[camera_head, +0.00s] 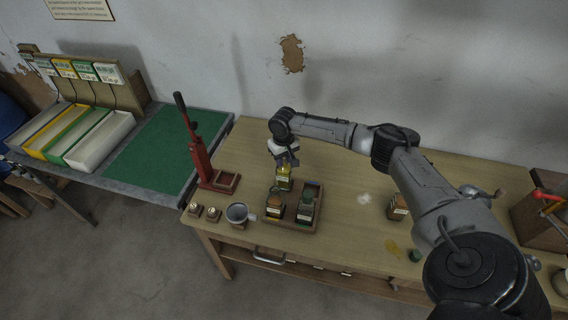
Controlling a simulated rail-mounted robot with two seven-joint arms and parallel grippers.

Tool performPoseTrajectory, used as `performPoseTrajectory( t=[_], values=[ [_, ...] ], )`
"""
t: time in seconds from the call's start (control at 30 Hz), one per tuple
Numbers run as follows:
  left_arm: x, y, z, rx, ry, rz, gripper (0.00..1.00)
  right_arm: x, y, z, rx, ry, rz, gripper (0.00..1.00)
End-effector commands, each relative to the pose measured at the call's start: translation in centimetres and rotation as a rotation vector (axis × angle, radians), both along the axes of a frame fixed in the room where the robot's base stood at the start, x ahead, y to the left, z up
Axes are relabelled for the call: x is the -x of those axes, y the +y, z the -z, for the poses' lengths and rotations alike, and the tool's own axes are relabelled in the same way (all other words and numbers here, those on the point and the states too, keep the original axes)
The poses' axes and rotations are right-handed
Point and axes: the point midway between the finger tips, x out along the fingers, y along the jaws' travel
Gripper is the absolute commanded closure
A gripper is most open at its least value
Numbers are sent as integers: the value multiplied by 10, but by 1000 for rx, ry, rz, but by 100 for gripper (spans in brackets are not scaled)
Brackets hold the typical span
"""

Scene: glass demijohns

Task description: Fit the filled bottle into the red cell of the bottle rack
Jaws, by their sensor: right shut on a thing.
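My right gripper (285,163) is shut on a small bottle with yellowish contents (284,180), held upright over the back left part of the wooden bottle rack (297,226). Two dark, labelled bottles stand in the rack's front cells, one at left (275,211) and one at right (306,209). The back right cell looks empty, with blue and green showing at it. I cannot make out a red cell; the held bottle covers the back left of the rack. Whether the held bottle touches the rack cannot be told. My left gripper is out of view.
A red lever press (198,160) stands left of the rack. A grey mug (237,214) and two small blocks (204,212) are near the front edge.

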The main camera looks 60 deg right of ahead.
Motion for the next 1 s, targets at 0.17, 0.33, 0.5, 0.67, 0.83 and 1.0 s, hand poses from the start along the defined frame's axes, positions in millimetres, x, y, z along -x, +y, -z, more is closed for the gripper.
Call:
performPoseTrajectory(
  t=[0.17, 0.33, 0.5, 0.67, 0.83, 1.0],
  values=[
    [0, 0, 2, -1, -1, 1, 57, 0, 0, 22, 0, 0, 0, 100],
    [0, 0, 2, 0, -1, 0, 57, 0, 0, 25, 0, -1, -1, 100],
    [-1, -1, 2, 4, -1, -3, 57, 0, 0, 25, 0, -1, 0, 100],
    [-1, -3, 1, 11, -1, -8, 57, 1, 0, 27, 0, 0, -1, 63],
    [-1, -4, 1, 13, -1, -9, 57, 1, 0, 27, 1, 0, -1, 47],
    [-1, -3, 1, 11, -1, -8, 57, 1, 0, 27, 1, 0, -1, 46]
  ],
)
